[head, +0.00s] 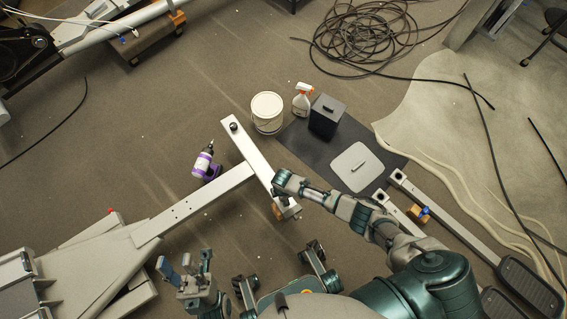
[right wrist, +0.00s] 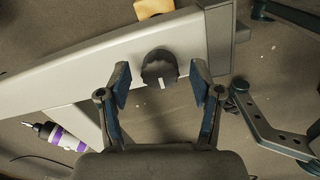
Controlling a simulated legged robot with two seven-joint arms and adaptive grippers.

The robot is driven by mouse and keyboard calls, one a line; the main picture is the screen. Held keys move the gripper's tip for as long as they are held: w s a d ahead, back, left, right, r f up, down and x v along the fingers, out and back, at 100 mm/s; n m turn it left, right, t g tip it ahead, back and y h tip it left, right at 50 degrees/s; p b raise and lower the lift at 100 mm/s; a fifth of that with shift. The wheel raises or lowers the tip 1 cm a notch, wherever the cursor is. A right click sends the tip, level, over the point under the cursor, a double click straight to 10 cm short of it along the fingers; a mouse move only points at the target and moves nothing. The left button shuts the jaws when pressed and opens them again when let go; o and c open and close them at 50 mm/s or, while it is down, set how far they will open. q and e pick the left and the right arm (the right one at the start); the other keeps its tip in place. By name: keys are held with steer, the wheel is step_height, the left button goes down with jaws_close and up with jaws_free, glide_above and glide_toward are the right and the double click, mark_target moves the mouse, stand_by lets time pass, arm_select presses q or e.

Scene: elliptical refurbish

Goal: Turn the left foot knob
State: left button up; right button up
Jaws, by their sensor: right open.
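The long pale foot bar (head: 254,158) lies on the floor as the cross-piece of the machine frame. In the head view, a dark round knob (head: 234,127) is at its far end. In the right wrist view, a black knob (right wrist: 159,68) with a white mark stands on the side of the bar (right wrist: 90,72), near its dark end cap. My right gripper (right wrist: 160,82) is open, with its fingers either side of this knob; I see no firm contact. In the head view my right arm covers the bar's near end. My left gripper (head: 186,264) is open and empty, away from the bar.
A dark mat (head: 303,147) lies to the right. Coiled cable (head: 366,38) is at the back.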

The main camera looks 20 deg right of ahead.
step_height(320, 180, up, 12)
steer(key=shift+f, duration=0.15)
stand_by(0.7)
